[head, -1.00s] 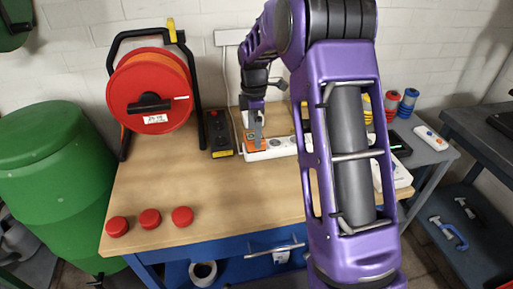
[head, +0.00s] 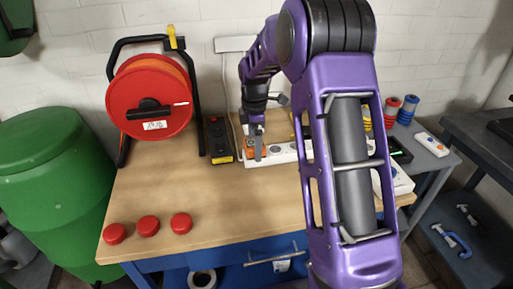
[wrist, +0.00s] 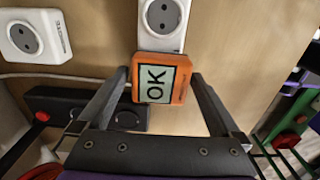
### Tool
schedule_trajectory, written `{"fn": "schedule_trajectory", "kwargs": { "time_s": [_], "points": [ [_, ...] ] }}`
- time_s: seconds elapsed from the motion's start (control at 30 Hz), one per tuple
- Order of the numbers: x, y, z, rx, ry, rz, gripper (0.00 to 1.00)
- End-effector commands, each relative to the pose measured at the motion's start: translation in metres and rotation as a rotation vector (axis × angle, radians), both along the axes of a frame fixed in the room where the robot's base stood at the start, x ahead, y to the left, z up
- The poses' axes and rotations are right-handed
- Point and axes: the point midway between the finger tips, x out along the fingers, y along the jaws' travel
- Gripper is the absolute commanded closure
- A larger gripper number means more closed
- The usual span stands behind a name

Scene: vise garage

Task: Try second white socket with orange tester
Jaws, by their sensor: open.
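The orange tester (head: 249,153) is at the left end of the white socket strip (head: 284,153) on the workbench. In the wrist view the tester (wrist: 181,92) shows "OK" on its screen and covers the strip's end; one uncovered round socket (wrist: 163,17) is just beyond it. My gripper (head: 257,148) is at the tester. In the wrist view my gripper (wrist: 160,76) is open, with one finger on each side of the tester. The tester's plug side is hidden. The right part of the strip is hidden behind my arm in the head view.
A black socket strip (head: 218,140) stands left of the tester. A red cable reel (head: 150,95) is at the back left. Several red caps, including this one (head: 148,225), lie at the front left. The bench middle is clear.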

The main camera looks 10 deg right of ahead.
Motion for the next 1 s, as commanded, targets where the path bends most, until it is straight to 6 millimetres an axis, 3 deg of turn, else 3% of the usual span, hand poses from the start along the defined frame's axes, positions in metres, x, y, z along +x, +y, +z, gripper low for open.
{"fn": "schedule_trajectory", "kwargs": {
  "time_s": [0.87,1.0],
  "points": [
    [-0.0005,-0.0001,-0.0003,0.000,0.000,-0.001,0.00],
    [-0.0005,-0.0001,-0.0003,0.000,0.000,-0.001,0.22]
  ]
}}
